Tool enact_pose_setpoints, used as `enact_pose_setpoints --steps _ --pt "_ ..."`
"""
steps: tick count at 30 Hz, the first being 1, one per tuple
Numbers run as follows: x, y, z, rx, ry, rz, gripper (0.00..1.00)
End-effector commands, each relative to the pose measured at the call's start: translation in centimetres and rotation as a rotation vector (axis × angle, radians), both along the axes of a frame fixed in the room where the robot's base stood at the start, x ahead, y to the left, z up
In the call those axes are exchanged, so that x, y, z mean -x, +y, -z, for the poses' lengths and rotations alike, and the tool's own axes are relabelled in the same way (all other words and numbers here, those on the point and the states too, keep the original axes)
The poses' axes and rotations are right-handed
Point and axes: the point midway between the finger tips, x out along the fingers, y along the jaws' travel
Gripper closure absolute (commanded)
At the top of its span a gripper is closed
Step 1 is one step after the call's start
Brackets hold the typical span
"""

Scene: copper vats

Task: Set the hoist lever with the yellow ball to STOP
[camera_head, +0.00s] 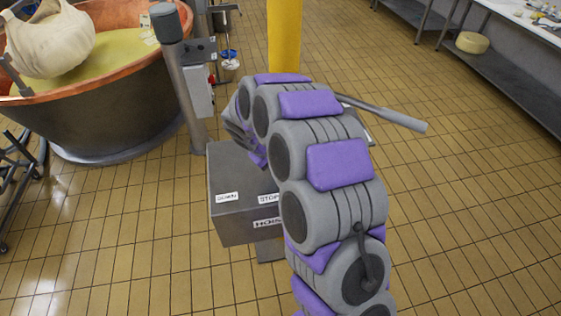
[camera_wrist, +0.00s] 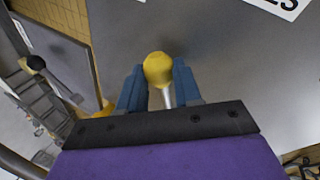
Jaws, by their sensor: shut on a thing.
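The hoist control box (camera_head: 238,180) is a grey block on a stand, with a DOWN label (camera_head: 227,197) at left, a STOP label (camera_head: 268,198) to its right and a partly covered HOIST label (camera_head: 267,223) on its front. My arm covers the box's right part and hides the lever in the head view. In the wrist view the yellow ball (camera_wrist: 157,67) sits between the blue fingers of my gripper (camera_wrist: 158,82), which is shut on it. A pale lever shaft (camera_wrist: 168,98) runs down from the ball. I cannot tell which label the lever points at.
A copper vat (camera_head: 110,105) holding a cloth bag (camera_head: 50,40) stands at left, beside a grey post (camera_head: 182,85). A yellow column (camera_head: 284,35) rises behind my arm. A grey bar (camera_head: 385,112) sticks out to the right. Tiled floor (camera_head: 470,220) is clear at right.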

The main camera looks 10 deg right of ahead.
Motion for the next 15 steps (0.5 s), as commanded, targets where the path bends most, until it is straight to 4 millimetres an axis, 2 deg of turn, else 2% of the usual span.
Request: enact_pose_setpoints --steps 15 --pt "0.8 4.1 0.2 -0.002 0.002 0.348 1.00"
